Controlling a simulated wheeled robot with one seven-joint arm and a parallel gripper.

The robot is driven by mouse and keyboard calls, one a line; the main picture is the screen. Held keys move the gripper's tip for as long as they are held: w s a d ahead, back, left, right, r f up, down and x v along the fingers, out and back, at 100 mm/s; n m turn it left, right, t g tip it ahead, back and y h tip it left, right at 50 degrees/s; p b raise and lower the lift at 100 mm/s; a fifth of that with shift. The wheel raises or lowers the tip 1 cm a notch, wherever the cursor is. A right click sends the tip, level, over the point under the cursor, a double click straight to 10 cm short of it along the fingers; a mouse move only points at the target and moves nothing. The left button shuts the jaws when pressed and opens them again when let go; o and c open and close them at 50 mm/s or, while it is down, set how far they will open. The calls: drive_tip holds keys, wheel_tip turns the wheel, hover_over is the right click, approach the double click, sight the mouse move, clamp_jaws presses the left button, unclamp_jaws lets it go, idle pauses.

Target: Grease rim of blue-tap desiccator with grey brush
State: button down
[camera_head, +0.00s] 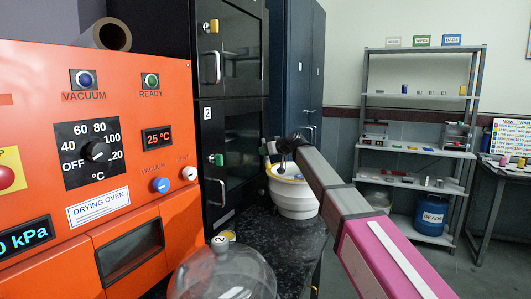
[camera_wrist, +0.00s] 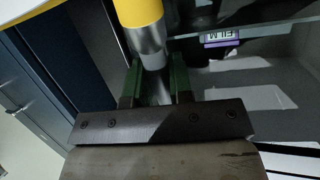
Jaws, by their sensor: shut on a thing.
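My gripper (camera_head: 283,150) is above a white round vessel (camera_head: 298,205) with a yellow band along its top. In the wrist view, its green fingers (camera_wrist: 154,88) are shut on a silver-grey cylinder (camera_wrist: 150,48) with a yellow section (camera_wrist: 138,12), which seems to be the brush; its bristles are not clear. In the wrist view, a curved white and yellow edge (camera_wrist: 25,10) shows at the top left. A clear glass dome (camera_head: 222,275) stands in front on the dark bench. I see no blue tap on the vessel, and I cannot tell whether the brush touches the rim.
The orange drying oven (camera_head: 120,205) fills the left. A purple item labelled FILM (camera_wrist: 222,38) is in the wrist view. A grey shelf (camera_head: 415,155) stands farther off at right, with open floor before it.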

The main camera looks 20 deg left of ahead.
drive_tip(key=shift+r, duration=3.4)
